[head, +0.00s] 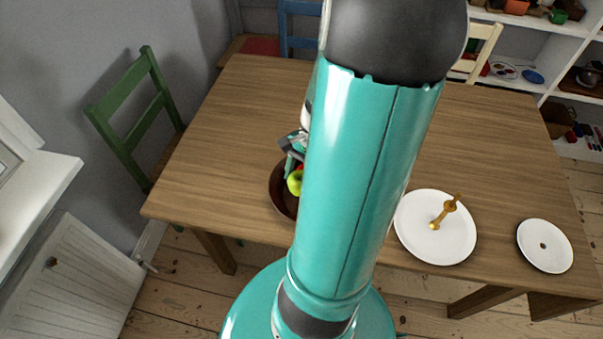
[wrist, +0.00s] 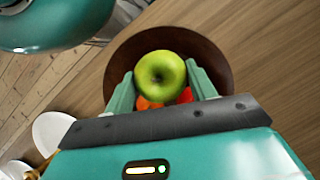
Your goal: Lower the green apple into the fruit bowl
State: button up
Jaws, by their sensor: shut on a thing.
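The green apple (wrist: 160,76) is between the two fingers of my gripper (wrist: 162,88) in the wrist view, and the gripper is shut on it. The dark brown fruit bowl (wrist: 218,60) is behind the apple in that view, with red and orange fruit partly showing below it. In the head view the apple (head: 295,182) appears over the bowl (head: 279,190), at the left of my arm. My gripper (head: 293,165) is partly hidden there by my arm, as is much of the bowl. I cannot tell whether the apple touches the bowl or the fruit.
The bowl stands on a wooden table (head: 225,130). A white plate (head: 415,235) with a yellowish-brown object (head: 445,212) and a smaller white plate (head: 545,258) are to the right. A green chair (head: 130,120) stands at the left. The table's left part is clear.

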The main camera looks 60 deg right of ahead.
jog(key=shift+f, duration=2)
jog(key=shift+f, duration=2.45)
dwell(0.7)
jog(key=o, duration=1.1)
jog(key=v, duration=1.4)
jog(key=shift+f, duration=0.1)
